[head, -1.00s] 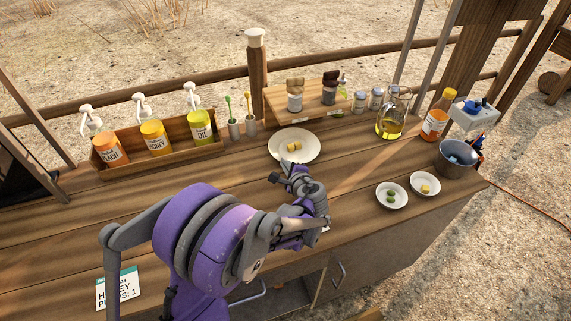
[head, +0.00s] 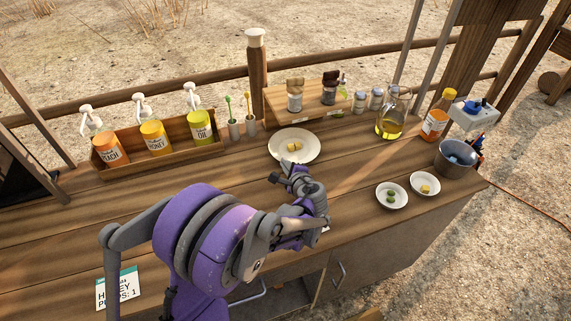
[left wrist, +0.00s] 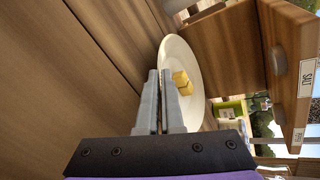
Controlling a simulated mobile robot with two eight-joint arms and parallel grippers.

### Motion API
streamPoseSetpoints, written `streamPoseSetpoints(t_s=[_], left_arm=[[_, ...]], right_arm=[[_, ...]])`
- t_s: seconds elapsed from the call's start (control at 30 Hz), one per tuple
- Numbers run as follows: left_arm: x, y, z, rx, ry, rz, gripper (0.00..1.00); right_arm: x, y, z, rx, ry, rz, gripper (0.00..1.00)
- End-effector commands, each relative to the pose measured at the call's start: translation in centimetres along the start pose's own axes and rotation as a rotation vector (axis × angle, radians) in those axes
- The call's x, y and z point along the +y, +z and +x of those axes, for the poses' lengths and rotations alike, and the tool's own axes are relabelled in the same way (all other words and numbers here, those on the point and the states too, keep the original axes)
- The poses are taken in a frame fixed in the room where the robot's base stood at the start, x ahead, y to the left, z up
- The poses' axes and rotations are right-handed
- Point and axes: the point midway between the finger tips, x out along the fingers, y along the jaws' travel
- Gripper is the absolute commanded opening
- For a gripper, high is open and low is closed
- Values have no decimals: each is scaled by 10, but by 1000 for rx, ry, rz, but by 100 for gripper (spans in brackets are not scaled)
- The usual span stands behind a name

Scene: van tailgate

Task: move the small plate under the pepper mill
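Two small white plates stand at the right front of the counter: one with green pieces (head: 380,197), one with yellow pieces (head: 414,178). A larger white plate (head: 277,150) with yellow cubes lies left of them; it also shows in the left wrist view (left wrist: 197,60). Two grinders stand on a wooden riser behind it; the dark-topped one (head: 330,90) looks like the pepper mill, but its label is unreadable. My left gripper (head: 284,171) is just in front of the larger plate; its fingers (left wrist: 161,74) look shut, with nothing visible between them. My right gripper is out of view.
The wooden riser (head: 275,112) stands behind the larger plate. A glass oil jug (head: 391,125), an orange bottle (head: 436,118) and a metal pot (head: 458,163) stand at the right. A bottle caddy (head: 175,160) is at the left. The counter between the larger and small plates is mostly clear.

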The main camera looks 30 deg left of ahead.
Motion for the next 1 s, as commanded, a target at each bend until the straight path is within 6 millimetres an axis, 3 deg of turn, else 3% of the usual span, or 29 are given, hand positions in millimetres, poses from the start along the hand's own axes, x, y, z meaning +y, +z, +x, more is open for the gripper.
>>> streamPoseSetpoints(t_s=[0.37, 1.0], left_arm=[[-1, -3, 0, 1, 0, 0, 0], [-25, -55, 1, 2, -1, 0, 0]], right_arm=[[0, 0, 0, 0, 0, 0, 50], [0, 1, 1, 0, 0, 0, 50]])
